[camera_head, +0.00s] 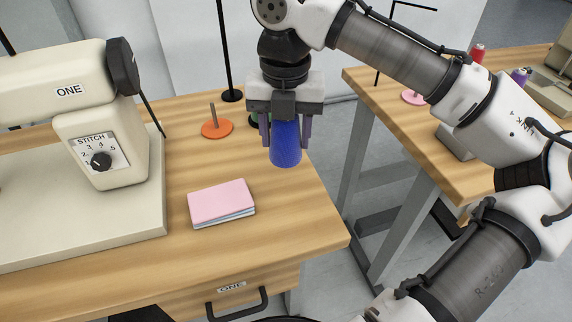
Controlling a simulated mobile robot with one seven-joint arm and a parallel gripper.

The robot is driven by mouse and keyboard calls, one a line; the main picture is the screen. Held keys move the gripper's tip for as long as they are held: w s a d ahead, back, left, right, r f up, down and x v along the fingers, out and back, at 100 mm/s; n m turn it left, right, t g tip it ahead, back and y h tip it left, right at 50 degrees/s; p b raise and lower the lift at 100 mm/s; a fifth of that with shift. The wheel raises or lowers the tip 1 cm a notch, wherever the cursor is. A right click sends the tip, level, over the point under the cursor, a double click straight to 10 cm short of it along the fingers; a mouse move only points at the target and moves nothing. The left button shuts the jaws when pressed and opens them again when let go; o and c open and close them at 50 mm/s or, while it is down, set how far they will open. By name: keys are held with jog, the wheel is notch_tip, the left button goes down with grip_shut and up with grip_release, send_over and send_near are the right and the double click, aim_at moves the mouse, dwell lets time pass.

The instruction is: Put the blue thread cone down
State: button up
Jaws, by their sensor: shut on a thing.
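The blue thread cone (286,146) is between the fingers of my gripper (286,132), which is shut on it. It hangs over the right part of the near wooden table, and its upper end is hidden by the gripper. I cannot tell whether its base touches the table or is just above it. An orange spool stand (217,128) with a bare upright pin is to the left of the cone. A green thing (254,120) behind the gripper is mostly hidden.
A sewing machine (70,95) marked ONE fills the table's left. A pink notebook (221,203) lies in front of the cone. A thin black pole (225,55) stands behind. Across a gap, a second table (440,165) holds red (477,53) and purple (521,76) cones.

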jog(key=shift+f+b, duration=0.5)
jog(key=shift+f, duration=2.85)
jog(key=shift+f, duration=0.1)
jog(key=o, duration=1.1)
jog(key=shift+c, duration=0.2)
notch_tip(320, 180, up, 12)
jog(key=p, duration=0.2)
